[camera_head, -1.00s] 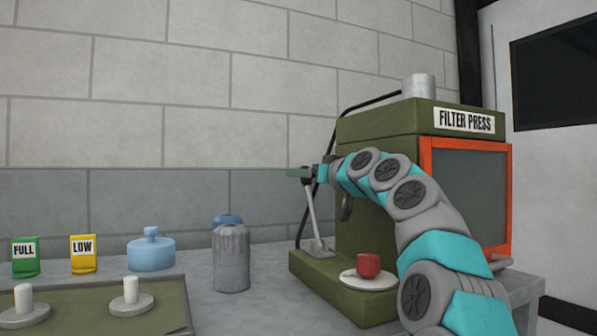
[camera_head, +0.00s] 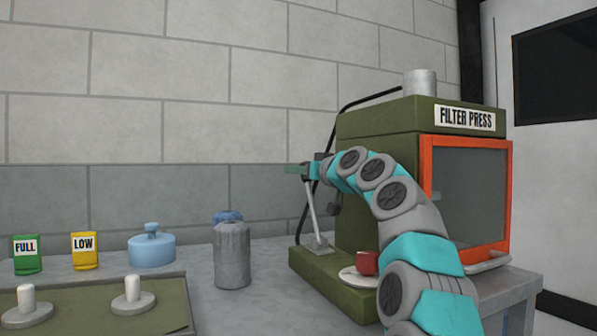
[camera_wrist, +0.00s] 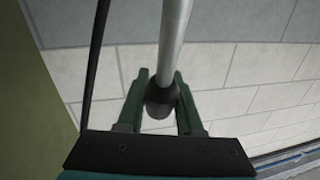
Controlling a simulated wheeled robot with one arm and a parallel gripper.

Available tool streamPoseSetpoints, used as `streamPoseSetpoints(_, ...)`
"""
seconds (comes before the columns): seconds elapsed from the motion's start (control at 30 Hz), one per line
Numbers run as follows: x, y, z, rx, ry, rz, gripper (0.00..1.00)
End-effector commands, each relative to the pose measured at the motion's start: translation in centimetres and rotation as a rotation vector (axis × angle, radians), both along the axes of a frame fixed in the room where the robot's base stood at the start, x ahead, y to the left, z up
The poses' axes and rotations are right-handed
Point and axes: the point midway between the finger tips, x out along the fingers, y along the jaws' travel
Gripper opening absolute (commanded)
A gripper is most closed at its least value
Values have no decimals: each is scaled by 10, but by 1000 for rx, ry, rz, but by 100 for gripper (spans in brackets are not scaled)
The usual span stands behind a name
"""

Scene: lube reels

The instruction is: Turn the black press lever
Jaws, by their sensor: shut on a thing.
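The press lever is a thin silver rod (camera_head: 311,216) rising from the green base at the left of the filter press (camera_head: 380,130). It leans slightly to the left at the top. My gripper (camera_head: 296,171) is at the lever's upper end. In the wrist view, the rod ends in a black knob (camera_wrist: 160,101). The two green fingers of my gripper (camera_wrist: 160,78) lie on either side of this knob and are shut on it. In the head view the fingers hide the knob.
A red cup (camera_head: 367,263) on a white saucer (camera_head: 357,278) stands on the press base, partly behind my arm. A grey canister (camera_head: 231,255), blue pot (camera_head: 151,250) and FULL and LOW tags stand left. A black cable runs behind the lever.

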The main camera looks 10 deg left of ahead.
Motion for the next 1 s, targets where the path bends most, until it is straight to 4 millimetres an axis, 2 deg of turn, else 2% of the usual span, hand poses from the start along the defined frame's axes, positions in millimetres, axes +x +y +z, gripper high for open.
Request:
streamPoseSetpoints(0.03,0,0,0,0,0,0,18)
streamPoseSetpoints(0.2,0,0,0,0,0,0,0)
streamPoseSetpoints(1.0,0,0,0,1,-1,0,0)
